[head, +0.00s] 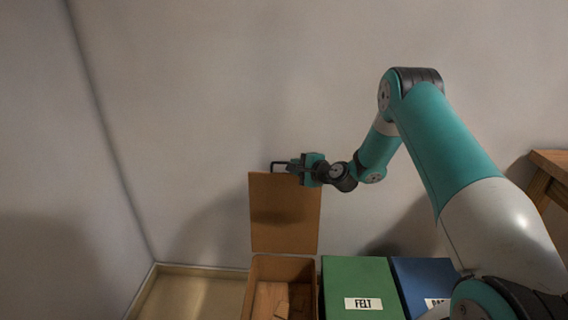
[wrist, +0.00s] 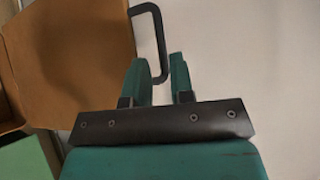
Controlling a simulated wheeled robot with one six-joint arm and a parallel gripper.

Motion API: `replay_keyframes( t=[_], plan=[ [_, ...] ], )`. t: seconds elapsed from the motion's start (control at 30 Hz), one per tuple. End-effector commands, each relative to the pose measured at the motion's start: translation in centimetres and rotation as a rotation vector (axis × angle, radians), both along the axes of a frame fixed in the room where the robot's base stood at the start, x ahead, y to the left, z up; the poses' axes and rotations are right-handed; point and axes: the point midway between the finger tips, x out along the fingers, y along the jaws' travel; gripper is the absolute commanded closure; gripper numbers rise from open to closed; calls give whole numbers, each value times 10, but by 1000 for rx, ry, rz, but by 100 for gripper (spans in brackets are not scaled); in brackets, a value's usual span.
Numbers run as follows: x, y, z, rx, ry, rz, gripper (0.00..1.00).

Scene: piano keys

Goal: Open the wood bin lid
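The wood bin (head: 284,262) is a brown open-topped box with light wood pieces inside. Its flat brown lid (head: 285,215) stands upright at the back of the bin, so the bin's mouth is uncovered. A black bar handle (head: 279,163) is at the lid's top edge; it also shows in the wrist view (wrist: 157,35). My gripper (head: 292,167) is at the lid's top edge. In the wrist view its two teal fingers (wrist: 161,75) are on either side of the handle's bar, close against it. The handle's lower end is partly hidden behind the left finger.
A green bin with a closed lid labelled FELT (head: 357,277) stands right of the wood bin. A blue bin (head: 420,275) is beside it, its label partly hidden by my arm. A wall is close behind. A wooden table (head: 550,162) is at the right edge.

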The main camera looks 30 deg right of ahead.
Motion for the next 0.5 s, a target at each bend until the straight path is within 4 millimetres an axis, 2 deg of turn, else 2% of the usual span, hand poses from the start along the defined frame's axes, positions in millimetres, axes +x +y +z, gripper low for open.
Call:
replay_keyframes(
  t=[0.03, 0.2, 0.33, 0.5],
  plan=[
    [11, 5, -2, -2, -3, 3, 78],
    [40, 12, -12, -1, -1, 2, 78],
    [53, 15, -15, -1, -1, 2, 78],
    [60, 16, -17, -1, 1, 1, 78]
  ],
)
